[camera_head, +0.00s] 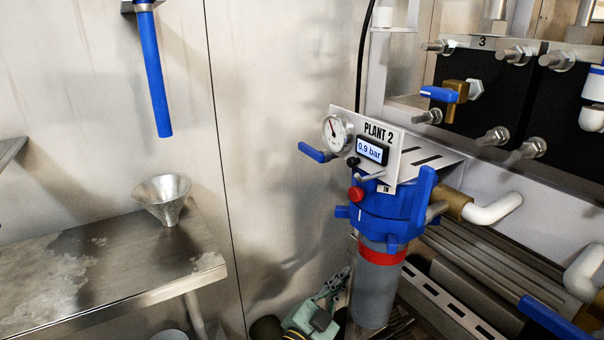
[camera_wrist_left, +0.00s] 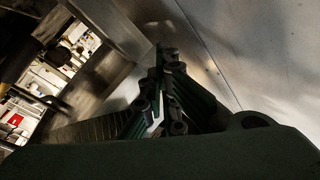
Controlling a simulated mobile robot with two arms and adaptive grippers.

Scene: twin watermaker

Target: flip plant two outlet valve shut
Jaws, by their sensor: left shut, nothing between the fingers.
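The plant 2 unit has a white panel (camera_head: 408,158) marked "PLANT 2", with a round gauge (camera_head: 337,133) and a display (camera_head: 371,151) reading 0.9 bar. Below is a blue-headed filter housing (camera_head: 378,213) with a red ring and grey bowl. A blue lever (camera_head: 313,153) sticks out left of the gauge. Another blue lever (camera_head: 427,184) stands roughly upright by the brass fitting and white pipe. No outlet label is readable. My left gripper (camera_head: 343,275), greenish with dark parts, is low, left of the grey bowl, apart from both levers. Its fingers (camera_wrist_left: 163,55) are shut and empty.
A steel bench (camera_head: 80,270) with a funnel (camera_head: 163,197) stands at left, below a hanging blue handle (camera_head: 155,75). Black blocks marked 3 with bolts and a blue-handled brass valve (camera_head: 447,93) are upper right. Another blue lever (camera_head: 552,320) is lower right. Bare wall lies left of the panel.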

